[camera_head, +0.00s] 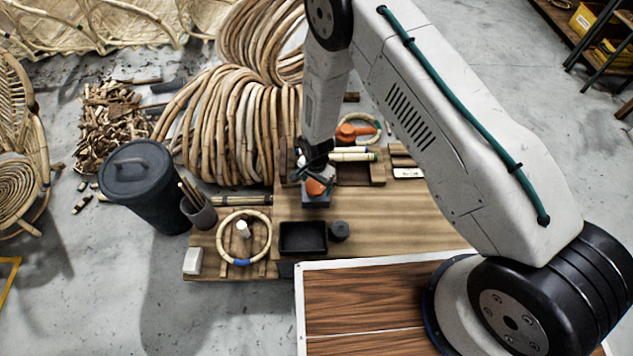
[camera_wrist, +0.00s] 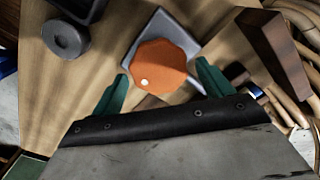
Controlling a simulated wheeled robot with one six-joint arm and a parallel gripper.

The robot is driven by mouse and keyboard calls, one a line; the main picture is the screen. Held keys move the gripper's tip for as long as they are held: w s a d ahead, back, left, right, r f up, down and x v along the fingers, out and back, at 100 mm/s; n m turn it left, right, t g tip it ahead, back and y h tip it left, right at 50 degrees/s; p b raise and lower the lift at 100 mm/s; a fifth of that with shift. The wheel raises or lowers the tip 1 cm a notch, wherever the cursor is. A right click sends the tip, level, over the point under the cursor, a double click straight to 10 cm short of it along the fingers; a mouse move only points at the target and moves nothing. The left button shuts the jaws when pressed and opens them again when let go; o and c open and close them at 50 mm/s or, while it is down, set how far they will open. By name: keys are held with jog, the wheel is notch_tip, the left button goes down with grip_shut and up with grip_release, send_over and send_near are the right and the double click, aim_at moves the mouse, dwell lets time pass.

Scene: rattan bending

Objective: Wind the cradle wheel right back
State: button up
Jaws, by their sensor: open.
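The orange scalloped wheel (camera_wrist: 160,66) sits on a grey base (camera_wrist: 188,36) in the wrist view, with a white dot near its lower left edge. In the head view the orange wheel (camera_head: 315,187) and its grey block (camera_head: 317,201) stand on the wooden bench below the end of my arm. My gripper (camera_wrist: 162,76) is open, its green fingers on either side of the wheel's near part with gaps visible. In the head view my gripper (camera_head: 314,168) is small and dark and partly hides the wheel.
A black tray (camera_head: 303,238) and a dark round piece (camera_head: 339,230) lie in front of the wheel. A rattan ring (camera_head: 243,214) lies to the left. Behind are another orange part (camera_head: 350,131) and light rods (camera_head: 352,155). A wooden block (camera_wrist: 272,50) stands close right in the wrist view.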

jog(key=c, duration=1)
jog(key=shift+n, duration=0.5)
jog(key=n, duration=0.4)
jog(key=shift+a, duration=0.1)
jog(key=n, duration=0.5)
jog(key=shift+w+a, duration=0.1)
jog(key=shift+a, duration=0.05)
jog(key=n, duration=0.5)
jog(key=shift+a+n, duration=0.1)
jog(key=shift+n, duration=0.3)
jog(key=n, duration=0.5)
jog(key=shift+a, duration=0.1)
jog(key=shift+n, duration=0.3)
